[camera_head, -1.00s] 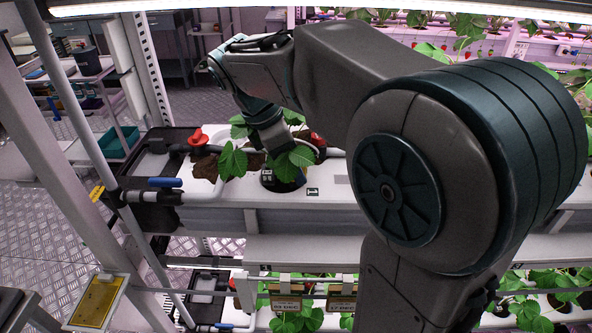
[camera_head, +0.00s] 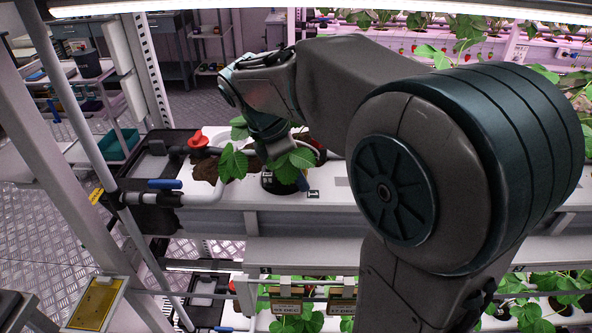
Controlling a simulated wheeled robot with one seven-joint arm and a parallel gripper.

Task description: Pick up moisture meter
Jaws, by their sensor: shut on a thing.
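My gripper (camera_head: 276,135) points down at a strawberry plant (camera_head: 300,158) in a black pot (camera_head: 272,184) set in the white growing channel (camera_head: 335,190). Leaves and my own wrist hide most of the fingers. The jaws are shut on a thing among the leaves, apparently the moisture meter. I cannot make out the meter itself, nor whether its lower end is in the pot or clear of it.
A red valve handle (camera_head: 197,139), a blue-handled valve (camera_head: 165,184) and white pipework stand left of the plant. A slanted rack post (camera_head: 75,120) is at the left. A lower tier with plants and date tags (camera_head: 286,306) lies below.

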